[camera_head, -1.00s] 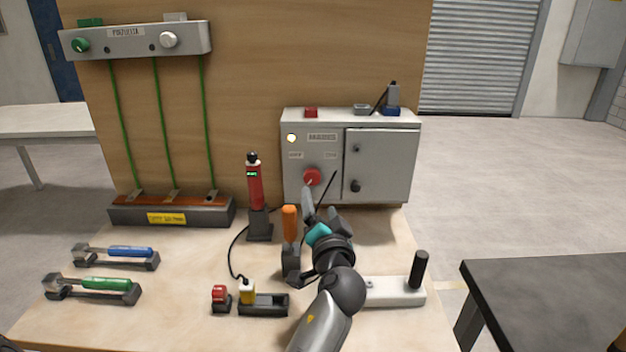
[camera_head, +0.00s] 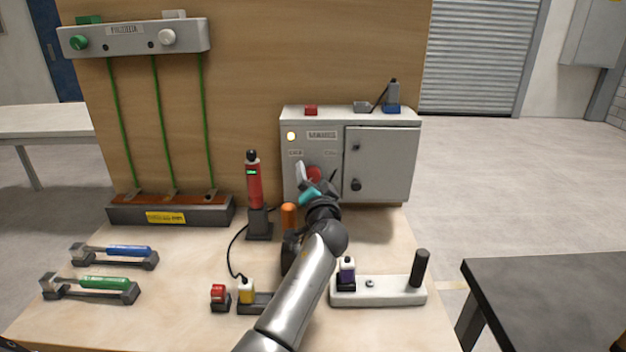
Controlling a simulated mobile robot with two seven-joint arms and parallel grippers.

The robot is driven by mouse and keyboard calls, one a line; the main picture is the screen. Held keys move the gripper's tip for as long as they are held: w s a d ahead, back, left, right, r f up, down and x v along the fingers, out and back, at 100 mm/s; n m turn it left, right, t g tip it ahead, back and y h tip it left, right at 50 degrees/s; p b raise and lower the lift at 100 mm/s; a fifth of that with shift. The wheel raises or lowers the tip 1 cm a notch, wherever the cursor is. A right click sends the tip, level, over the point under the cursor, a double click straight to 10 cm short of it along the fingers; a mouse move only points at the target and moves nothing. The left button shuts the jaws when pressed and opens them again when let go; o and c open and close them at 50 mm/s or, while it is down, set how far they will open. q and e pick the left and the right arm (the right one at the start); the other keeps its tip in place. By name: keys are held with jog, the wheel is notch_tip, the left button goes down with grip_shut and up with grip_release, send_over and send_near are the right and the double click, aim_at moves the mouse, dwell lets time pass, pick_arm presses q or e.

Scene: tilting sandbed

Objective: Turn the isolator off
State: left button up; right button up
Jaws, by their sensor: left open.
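The isolator is a red rotary knob (camera_head: 314,172) on the left front panel of a grey electrical cabinet (camera_head: 383,160) at the back of the bench. A lit lamp (camera_head: 291,137) sits above and left of the knob. My left gripper (camera_head: 313,182) is open at the knob, its fingers around its lower part in the picture. Whether they touch it cannot be told. The fingers hide the knob's lower part, so its position is unclear. My right gripper is not in view.
A red tester (camera_head: 255,185) stands left of the cabinet, and an orange-handled tool (camera_head: 289,216) stands near my arm. A white holder (camera_head: 400,290) with a black post is at right. Blue (camera_head: 128,251) and green (camera_head: 105,283) handled tools lie at left.

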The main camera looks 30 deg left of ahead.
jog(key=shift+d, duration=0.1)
pick_arm(q)
jog(key=c, duration=0.4)
grip_shut()
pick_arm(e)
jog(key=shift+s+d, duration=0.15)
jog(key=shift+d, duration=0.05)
